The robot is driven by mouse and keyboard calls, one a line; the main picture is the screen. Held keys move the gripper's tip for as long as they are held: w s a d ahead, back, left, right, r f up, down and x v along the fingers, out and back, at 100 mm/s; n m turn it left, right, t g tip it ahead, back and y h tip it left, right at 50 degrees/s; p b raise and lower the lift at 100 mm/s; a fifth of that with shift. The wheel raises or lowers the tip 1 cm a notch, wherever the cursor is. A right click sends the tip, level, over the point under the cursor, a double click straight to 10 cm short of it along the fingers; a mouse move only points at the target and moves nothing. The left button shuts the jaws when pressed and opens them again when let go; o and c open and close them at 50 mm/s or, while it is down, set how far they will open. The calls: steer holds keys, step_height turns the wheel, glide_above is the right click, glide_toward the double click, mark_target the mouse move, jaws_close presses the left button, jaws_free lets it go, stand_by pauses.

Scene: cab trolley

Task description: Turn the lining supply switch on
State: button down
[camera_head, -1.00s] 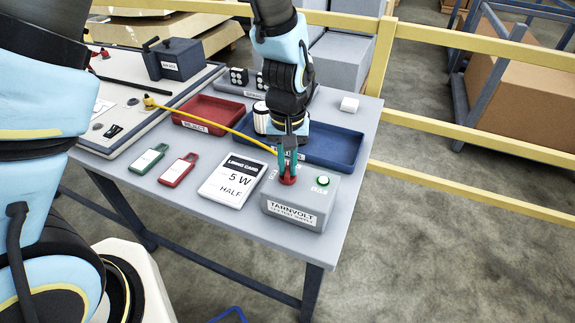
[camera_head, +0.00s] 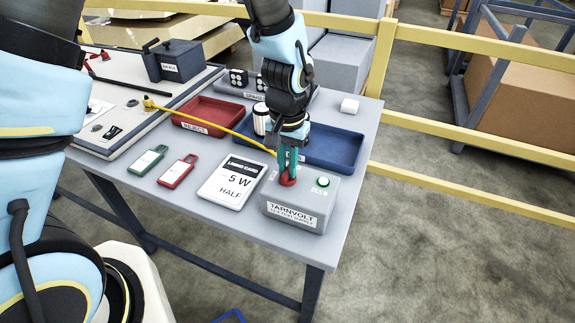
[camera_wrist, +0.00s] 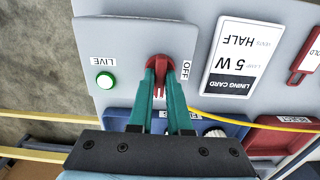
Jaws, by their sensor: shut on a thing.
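The lining supply is a grey box (camera_head: 318,208) marked TARNVOLT at the table's front right corner. Its red switch knob (camera_head: 288,177) is on top, and it also shows in the wrist view (camera_wrist: 158,61). My gripper (camera_head: 287,160) points down with its teal fingers shut on the knob. In the wrist view the fingers (camera_wrist: 160,82) hide part of the knob. An OFF label is beside the knob. A green lamp (camera_wrist: 106,80) sits by the LIVE label; it looks bright green in the head view (camera_head: 322,182).
A lining card (camera_head: 233,183) reading 5 W HALF lies left of the box. A blue tray (camera_head: 335,150) is behind it, and a red tray (camera_head: 205,116) is further left. A yellow cable (camera_head: 215,125) runs toward the box. Yellow rails (camera_head: 470,195) stand beyond the table.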

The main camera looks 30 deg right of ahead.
mark_target(287, 170)
steer(key=c, duration=0.9)
jaws_free()
steer(key=shift+o, duration=0.2)
step_height(287, 170, up, 11)
steer(key=b, duration=0.2)
steer(key=shift+f, duration=0.1)
steer(key=w+a+n, duration=0.2)
steer(key=w+a, duration=0.3)
steer(key=a, duration=0.3)
steer(key=w+a+n+t, duration=0.1)
steer(key=w+a+n, duration=0.25)
steer(key=a, duration=0.45)
steer(key=w+a+n, duration=0.2)
steer(key=w+a, duration=0.3)
steer(key=a, duration=0.4)
steer(key=a+n, duration=0.3)
steer(key=a, duration=0.6)
steer(key=shift+s+a+t, duration=0.3)
steer(key=shift+s+a, duration=0.05)
steer(key=shift+a, duration=0.05)
